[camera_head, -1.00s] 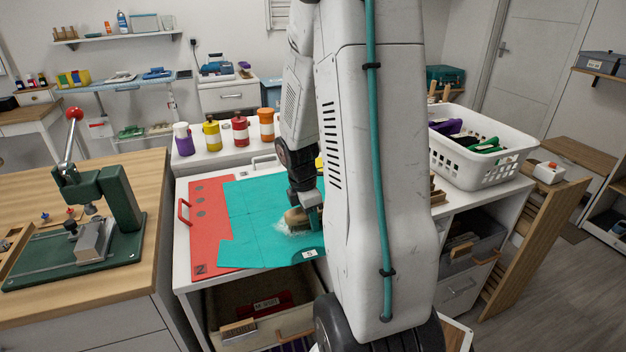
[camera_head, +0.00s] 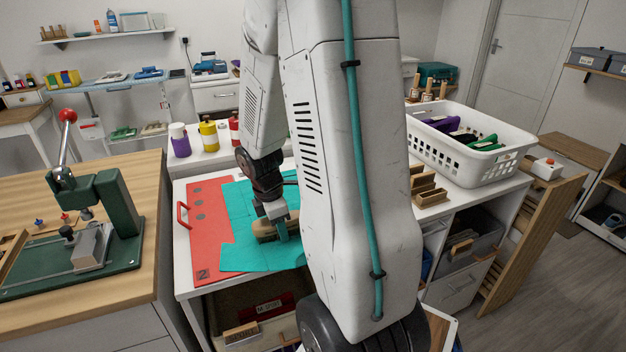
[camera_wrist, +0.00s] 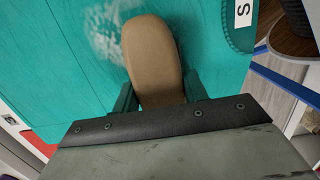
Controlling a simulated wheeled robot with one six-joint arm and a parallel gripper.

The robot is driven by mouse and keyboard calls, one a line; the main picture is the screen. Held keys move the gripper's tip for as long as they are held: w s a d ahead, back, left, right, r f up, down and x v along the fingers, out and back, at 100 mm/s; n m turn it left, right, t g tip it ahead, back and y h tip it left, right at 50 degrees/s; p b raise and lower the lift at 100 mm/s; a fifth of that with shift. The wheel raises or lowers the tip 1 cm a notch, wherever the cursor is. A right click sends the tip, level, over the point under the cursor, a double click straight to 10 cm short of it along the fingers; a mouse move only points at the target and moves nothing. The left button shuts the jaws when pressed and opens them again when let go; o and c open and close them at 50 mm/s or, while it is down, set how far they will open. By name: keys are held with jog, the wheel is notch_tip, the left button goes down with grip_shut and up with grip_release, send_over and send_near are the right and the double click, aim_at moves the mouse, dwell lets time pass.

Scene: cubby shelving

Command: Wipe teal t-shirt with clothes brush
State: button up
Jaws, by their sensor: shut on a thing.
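The teal t-shirt (camera_head: 235,252) lies flat on a red board (camera_head: 204,232) on the white worktop, partly hidden by my arm. In the wrist view the t-shirt (camera_wrist: 60,60) shows a tag marked S and a whitish fuzzy patch (camera_wrist: 105,35). My gripper (camera_head: 274,226) is over the shirt, shut on the clothes brush (camera_head: 268,229). The brush's tan wooden back (camera_wrist: 150,55) faces the wrist camera between the two teal fingers. The brush's underside is hidden, so I cannot tell whether it touches the cloth. The whitish patch lies beside the brush, to its left in the wrist view.
A white basket (camera_head: 470,148) of dark, purple and green items stands on the worktop's right. A wooden rack (camera_head: 428,190) is in front of it. Bottles (camera_head: 180,142) stand behind the shirt. A green press (camera_head: 115,205) is on the wooden bench at left.

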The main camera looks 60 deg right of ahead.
jog(key=shift+w+a, duration=0.45)
jog(key=shift+a, duration=0.2)
notch_tip(320, 180, up, 3)
jog(key=shift+s+d+f, duration=0.1)
jog(key=shift+f, duration=0.05)
jog(key=shift+r, duration=2.75)
